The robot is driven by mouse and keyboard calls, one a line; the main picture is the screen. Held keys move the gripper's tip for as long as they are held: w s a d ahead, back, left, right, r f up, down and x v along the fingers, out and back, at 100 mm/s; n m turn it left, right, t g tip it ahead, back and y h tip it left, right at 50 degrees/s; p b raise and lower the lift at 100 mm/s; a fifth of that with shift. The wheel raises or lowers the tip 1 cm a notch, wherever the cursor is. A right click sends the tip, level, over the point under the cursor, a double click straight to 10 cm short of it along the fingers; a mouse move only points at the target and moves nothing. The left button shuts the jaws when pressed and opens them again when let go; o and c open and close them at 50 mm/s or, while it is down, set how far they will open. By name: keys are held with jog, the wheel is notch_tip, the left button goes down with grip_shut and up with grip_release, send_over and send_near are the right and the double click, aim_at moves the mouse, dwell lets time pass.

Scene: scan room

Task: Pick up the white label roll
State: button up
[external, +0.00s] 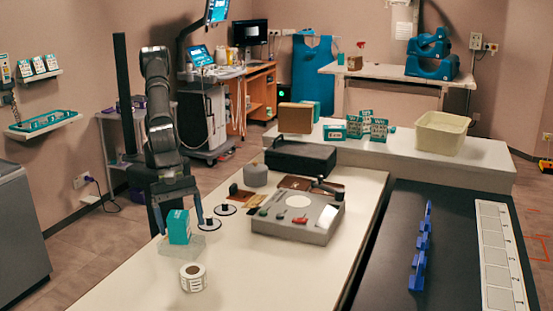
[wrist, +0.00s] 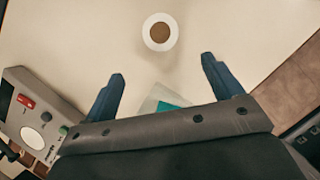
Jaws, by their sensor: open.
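The white label roll (external: 193,278) stands upright on the cream table near its front left, with a brown core showing on top. In the wrist view the roll (wrist: 160,31) lies beyond my fingertips, near the top middle, with a clear gap. My gripper (external: 180,233) is open, with its two fingers apart. In the wrist view my gripper (wrist: 163,68) has nothing between its fingertips. A teal and white box (external: 179,227) stands behind the roll, at my gripper in the external view. In the wrist view the teal box (wrist: 170,104) is partly hidden by my gripper body.
A grey device with coloured knobs (external: 297,218) stands right of my gripper. Two small black-and-white discs (external: 225,209) lie beside the box. A dark case (external: 300,158) is farther back. The table around the roll is clear, and its left edge is close.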

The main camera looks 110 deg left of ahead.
aim_at(192, 270)
jog(key=x, duration=0.9)
jog(key=shift+w+f, duration=0.1)
jog(key=shift+f, duration=0.25)
jog(key=shift+d+x, duration=0.2)
jog(key=shift+x, duration=2.4)
jog(key=shift+r, duration=0.1)
jog(key=c, duration=1.1)
jog(key=shift+c, duration=0.2)
jog(key=shift+r, duration=0.1)
